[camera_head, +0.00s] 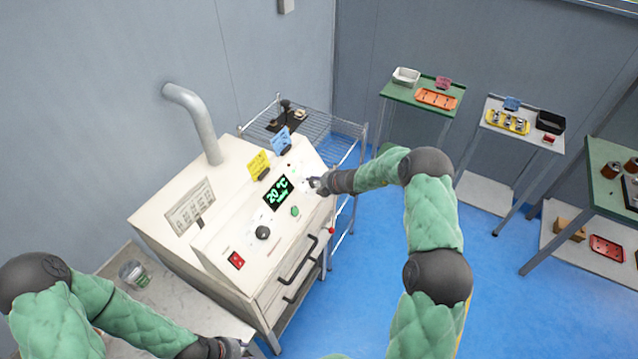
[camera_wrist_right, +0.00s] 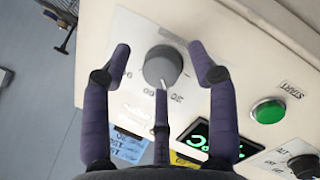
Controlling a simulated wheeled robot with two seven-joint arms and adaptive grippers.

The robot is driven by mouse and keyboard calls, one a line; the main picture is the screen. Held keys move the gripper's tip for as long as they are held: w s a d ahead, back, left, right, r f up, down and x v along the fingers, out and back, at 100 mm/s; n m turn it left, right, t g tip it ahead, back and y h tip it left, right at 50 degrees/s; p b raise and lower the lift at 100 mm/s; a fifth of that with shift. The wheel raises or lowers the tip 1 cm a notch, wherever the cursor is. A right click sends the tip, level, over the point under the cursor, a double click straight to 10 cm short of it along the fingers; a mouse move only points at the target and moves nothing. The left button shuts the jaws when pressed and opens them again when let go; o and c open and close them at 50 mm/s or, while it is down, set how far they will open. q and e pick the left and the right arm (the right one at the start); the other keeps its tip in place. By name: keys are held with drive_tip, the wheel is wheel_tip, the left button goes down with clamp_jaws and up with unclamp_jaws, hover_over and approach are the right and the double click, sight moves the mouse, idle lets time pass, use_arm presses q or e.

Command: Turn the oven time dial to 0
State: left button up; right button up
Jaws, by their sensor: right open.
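The oven (camera_head: 170,215) is a cream box with a sloped control panel. The time dial seems to be the grey round knob (camera_wrist_right: 163,66) in the right wrist view; a pale mark shows at its lower edge, and the scale is too blurred to read. My right gripper (camera_head: 316,185) is at the panel's upper right and mostly covers this knob in the head view. In the wrist view its open fingers (camera_wrist_right: 163,72) stand on both sides of the knob, apart from it. My left gripper (camera_head: 232,346) is low at the picture's bottom edge, its jaws unclear.
The panel also has a green display (camera_head: 277,193) reading 20 °C, a green START button (camera_wrist_right: 268,110), a black knob (camera_head: 263,232) and a red switch (camera_head: 236,260). Blue and yellow cards stand along its top. A wire rack (camera_head: 325,150) stands behind the oven.

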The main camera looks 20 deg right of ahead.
drive_tip(key=c, duration=1.1)
drive_tip(key=shift+o, duration=0.2)
drive_tip(key=shift+f, duration=0.1)
drive_tip(key=shift+f, duration=0.1)
drive_tip(key=shift+s+f+n+b, duration=0.1)
drive_tip(key=shift+n+b, duration=0.3)
drive_tip(key=shift+b, duration=0.45)
drive_tip(key=shift+c, duration=0.2)
drive_tip(key=n+t+b, duration=0.1)
drive_tip(key=n+b, duration=0.3)
drive_tip(key=b, duration=0.2)
drive_tip(key=shift+d+f, duration=0.1)
drive_tip(key=shift+f, duration=0.05)
drive_tip(key=n+b, duration=0.2)
drive_tip(key=n, duration=0.1)
drive_tip(key=shift+d+t+y+b, duration=0.1)
drive_tip(key=shift+t+y+b, duration=0.2)
drive_tip(key=shift+y+b, duration=0.1)
drive_tip(key=shift+r+n+b, duration=0.35)
drive_tip(key=shift+n, duration=0.25)
